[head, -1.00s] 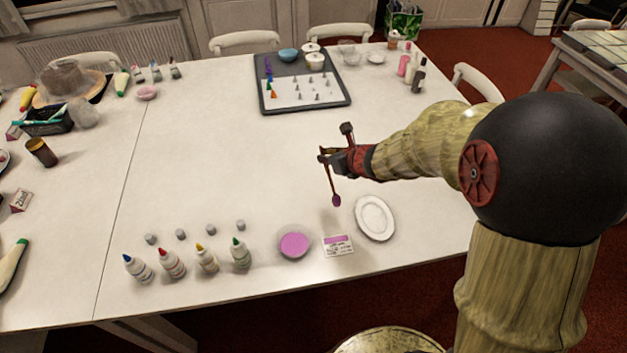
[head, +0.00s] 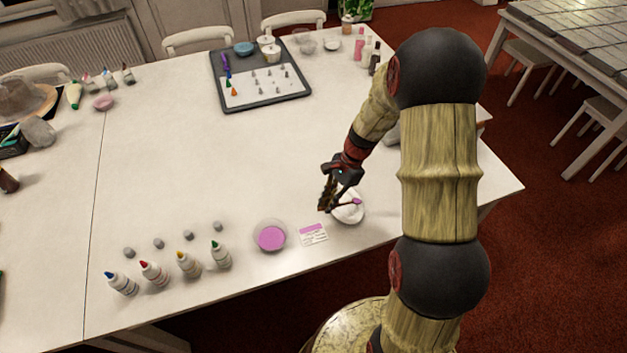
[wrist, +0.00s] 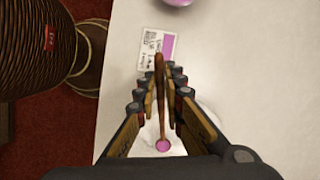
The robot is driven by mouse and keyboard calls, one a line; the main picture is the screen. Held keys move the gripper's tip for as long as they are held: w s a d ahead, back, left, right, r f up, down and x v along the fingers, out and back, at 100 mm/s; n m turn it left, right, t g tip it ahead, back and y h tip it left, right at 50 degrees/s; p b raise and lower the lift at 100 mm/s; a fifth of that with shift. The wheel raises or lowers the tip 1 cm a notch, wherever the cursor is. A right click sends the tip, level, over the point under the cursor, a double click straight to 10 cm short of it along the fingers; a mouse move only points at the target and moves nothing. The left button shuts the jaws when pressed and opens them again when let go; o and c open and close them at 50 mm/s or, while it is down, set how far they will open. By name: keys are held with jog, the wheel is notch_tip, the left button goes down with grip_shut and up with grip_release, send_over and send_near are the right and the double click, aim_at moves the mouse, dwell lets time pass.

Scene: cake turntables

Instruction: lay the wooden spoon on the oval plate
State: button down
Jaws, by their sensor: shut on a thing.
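The wooden spoon (head: 357,201) has a brown handle and a pink-stained tip. My gripper (head: 327,200) is shut on its handle. The white oval plate (head: 347,214) lies near the table's front edge, partly hidden by my gripper and the spoon. In the head view the spoon's pink end appears over the plate; I cannot tell whether it touches. In the wrist view the spoon (wrist: 160,95) runs lengthwise between the fingers of my gripper (wrist: 163,85), pink end towards the camera, with little of the plate showing behind.
A bowl of pink icing (head: 271,238) and a small printed card (head: 313,234) lie left of the plate. Several capped bottles (head: 187,264) stand further left. A dark tray with piping tips (head: 305,94) is at the back. The table's middle is clear.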

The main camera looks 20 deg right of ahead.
jog(key=s+d+f+n+h, duration=0.1)
jog(key=s+d+n, duration=0.1)
jog(key=n, duration=0.3)
jog(key=s+d+f+n+h, duration=0.1)
jog(key=s+d+n+h, duration=0.1)
jog(key=n, duration=0.3)
jog(key=s+d+f+n+h, duration=0.1)
jog(key=s+d+n, duration=0.1)
jog(key=d+n, duration=0.2)
jog(key=shift+s+d+n+t, duration=0.2)
jog(key=shift+s+n+t, duration=0.15)
jog(key=shift+n, duration=0.45)
jog(key=shift+f+b, duration=1.9)
jog(key=shift+f, duration=0.5)
jog(key=c, duration=1.8)
grip_release()
jog(key=shift+w+r, duration=0.1)
jog(key=shift+r, duration=0.05)
